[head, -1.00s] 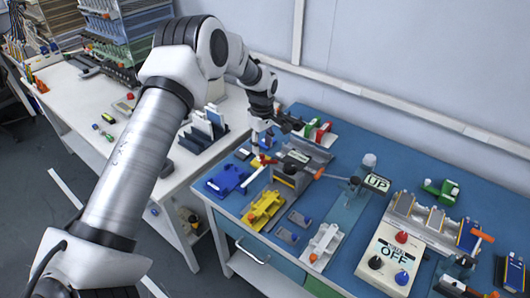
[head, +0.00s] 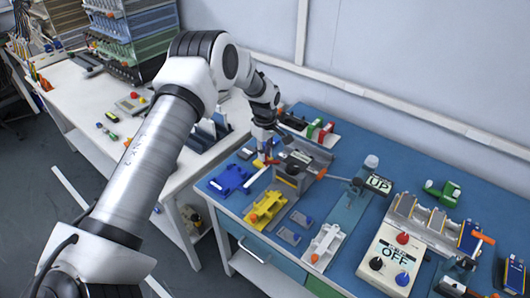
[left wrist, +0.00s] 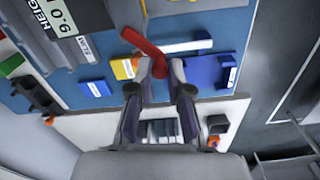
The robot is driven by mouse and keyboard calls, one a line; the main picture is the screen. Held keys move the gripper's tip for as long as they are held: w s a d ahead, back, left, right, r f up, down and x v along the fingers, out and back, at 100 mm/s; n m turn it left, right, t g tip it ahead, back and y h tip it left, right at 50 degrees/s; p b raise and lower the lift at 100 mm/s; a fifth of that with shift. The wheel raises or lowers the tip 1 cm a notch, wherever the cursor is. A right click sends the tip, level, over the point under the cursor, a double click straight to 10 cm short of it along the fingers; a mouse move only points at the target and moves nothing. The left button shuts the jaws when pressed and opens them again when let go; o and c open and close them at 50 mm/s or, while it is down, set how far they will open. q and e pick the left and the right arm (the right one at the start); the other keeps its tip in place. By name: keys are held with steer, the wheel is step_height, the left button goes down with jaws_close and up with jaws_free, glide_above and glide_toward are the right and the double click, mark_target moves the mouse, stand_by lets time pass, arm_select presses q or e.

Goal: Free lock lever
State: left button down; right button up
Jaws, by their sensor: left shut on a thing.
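A grey fixture (head: 303,160) stands near the left end of the blue bench, with a dark plate on top and an orange-knobbed handle at its right. A red lever (left wrist: 143,40) shows beside the fixture in the left wrist view, with a white bar (left wrist: 190,46) running from near it. The white bar also shows in the head view (head: 257,178). My left gripper (head: 268,158) is low at the fixture's left side. In the left wrist view its fingers (left wrist: 160,68) are shut on the red lever, one on each side. The fingers partly hide the lever. My right gripper is out of view.
A blue holder (head: 229,179) lies to the left and a yellow holder (head: 264,208) in front. A white holder (head: 323,246) and a control box reading OFF (head: 391,258) stand to the right. A slotted rack (head: 205,133) is on the white table behind my arm.

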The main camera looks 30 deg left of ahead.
arm_select(q)
steer(key=shift+w+a+m+b, duration=0.15)
steer(key=shift+w+m+b, duration=0.3)
steer(key=shift+m, duration=0.9)
steer(key=shift+w+a+m+b, duration=0.1)
steer(key=shift+w+m+b, duration=0.4)
steer(key=shift+m, duration=0.9)
steer(key=shift+w+a+m+b, duration=0.15)
steer(key=shift+w+m+b, duration=0.3)
steer(key=shift+m, duration=0.9)
steer(key=c, duration=1.1)
jaws_free()
steer(key=shift+w+f, duration=0.1)
steer(key=shift+w, duration=0.05)
